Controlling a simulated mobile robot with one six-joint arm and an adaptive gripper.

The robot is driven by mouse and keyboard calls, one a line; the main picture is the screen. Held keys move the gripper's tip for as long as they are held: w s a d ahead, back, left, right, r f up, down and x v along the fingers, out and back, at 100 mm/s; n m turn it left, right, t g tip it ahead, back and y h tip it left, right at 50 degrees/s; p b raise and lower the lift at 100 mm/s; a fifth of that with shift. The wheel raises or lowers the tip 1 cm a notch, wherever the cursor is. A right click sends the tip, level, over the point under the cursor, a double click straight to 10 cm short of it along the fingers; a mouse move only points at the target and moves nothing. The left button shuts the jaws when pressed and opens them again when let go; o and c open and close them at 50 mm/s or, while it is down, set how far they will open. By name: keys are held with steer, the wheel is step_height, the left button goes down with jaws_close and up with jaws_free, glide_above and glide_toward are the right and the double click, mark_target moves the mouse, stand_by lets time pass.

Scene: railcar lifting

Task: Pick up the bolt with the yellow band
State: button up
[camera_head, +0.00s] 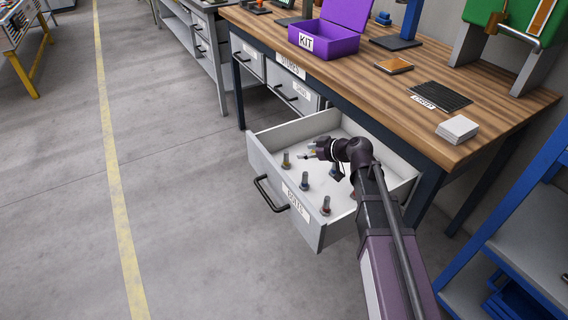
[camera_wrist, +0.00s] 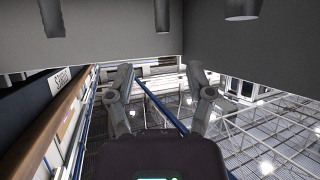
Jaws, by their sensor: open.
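An open grey drawer (camera_head: 262,166), labelled BOLTS, holds several upright bolts. The front-left bolt (camera_head: 286,160) has a dull yellowish-brown lower part, the middle front bolt (camera_head: 305,184) looks bluish grey, and the near bolt (camera_head: 326,205) looks reddish brown. Another bolt (camera_head: 335,172) stands behind, partly hidden by my arm. My gripper (camera_head: 309,153) is open and low over the drawer, to the right of the front-left bolt; a small yellow patch shows beside it. Its two fingers (camera_wrist: 159,73) are spread and empty in the wrist view. Grey bolt shafts (camera_wrist: 50,18) show along that view's top edge.
The wooden workbench (camera_head: 440,148) overhangs the drawer's back. A purple KIT box (camera_head: 335,28), an orange-topped block (camera_head: 394,65), a dark ribbed mat (camera_head: 440,96) and white slabs (camera_head: 458,129) stand on it. Blue shelving (camera_head: 520,220) stands at right.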

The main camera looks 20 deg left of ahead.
mark_target(288, 152)
steer(key=shift+b+x, duration=0.65)
steer(key=shift+x, duration=1.3)
steer(key=shift+s, duration=0.1)
steer(key=shift+b+x, duration=1.1)
steer(key=shift+x, duration=0.9)
steer(key=shift+a+f, duration=0.4)
steer(key=shift+a, duration=0.1)
jaws_close()
